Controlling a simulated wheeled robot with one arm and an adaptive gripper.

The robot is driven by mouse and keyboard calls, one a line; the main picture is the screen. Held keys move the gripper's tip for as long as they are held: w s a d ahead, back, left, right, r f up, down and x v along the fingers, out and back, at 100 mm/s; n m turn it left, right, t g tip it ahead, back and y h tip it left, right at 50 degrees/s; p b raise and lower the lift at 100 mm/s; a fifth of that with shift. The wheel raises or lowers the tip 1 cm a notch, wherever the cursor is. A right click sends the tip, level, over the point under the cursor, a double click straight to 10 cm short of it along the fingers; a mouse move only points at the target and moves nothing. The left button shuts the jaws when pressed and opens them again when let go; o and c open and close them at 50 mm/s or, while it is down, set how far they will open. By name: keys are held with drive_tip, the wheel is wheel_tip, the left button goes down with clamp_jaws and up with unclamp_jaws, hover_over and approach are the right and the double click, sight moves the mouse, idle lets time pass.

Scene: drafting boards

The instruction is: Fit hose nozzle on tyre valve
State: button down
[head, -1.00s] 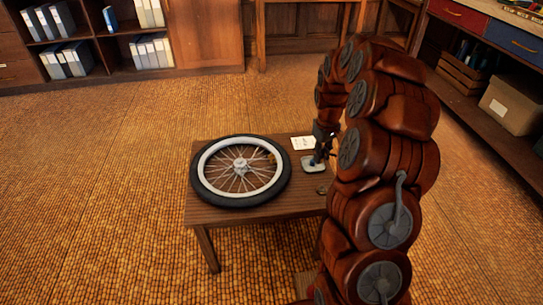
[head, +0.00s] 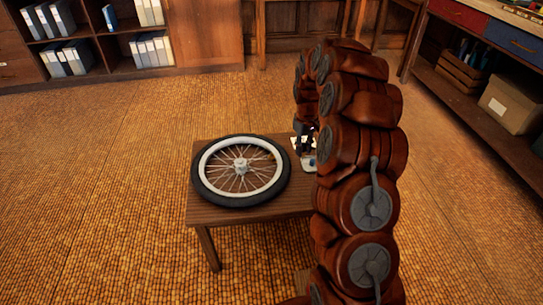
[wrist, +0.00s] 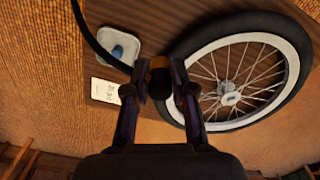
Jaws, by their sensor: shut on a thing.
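My gripper (wrist: 160,90) is shut on the hose nozzle (wrist: 158,67), a dark piece with a brass-coloured part between the fingertips. A black hose (wrist: 92,42) curves down towards it from the top left of the wrist view. The spoked wheel (head: 240,170) lies flat on the low table, its black tyre (wrist: 178,48) just right of the nozzle in the wrist view. A small brownish spot on the rim's upper right in the head view may be the valve; it is too small to tell. In the head view my gripper (head: 304,135) is right of the wheel, partly hidden by my arm.
The wooden table (head: 205,215) has a pale dish (wrist: 121,40) with a blue thing (wrist: 119,52) in it and a white card (wrist: 105,92), both left of the nozzle in the wrist view. Shelves stand behind, a workbench at the right. Open floor surrounds the table.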

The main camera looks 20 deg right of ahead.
drive_tip(key=shift+w+a+p, duration=0.55)
drive_tip(key=shift+w+a, duration=0.65)
drive_tip(key=shift+w, duration=0.5)
drive_tip(key=shift+w+a+p, duration=0.55)
drive_tip(key=shift+w+a, duration=0.6)
drive_tip(key=shift+w, duration=0.55)
drive_tip(key=shift+w+a+p, duration=0.55)
drive_tip(key=shift+w+a, duration=0.65)
drive_tip(key=shift+w, duration=0.5)
drive_tip(key=shift+f, duration=0.15)
drive_tip(key=shift+f, duration=1.9)
drive_tip(key=shift+f, duration=1.3)
drive_tip(key=c, duration=0.9)
unclamp_jaws()
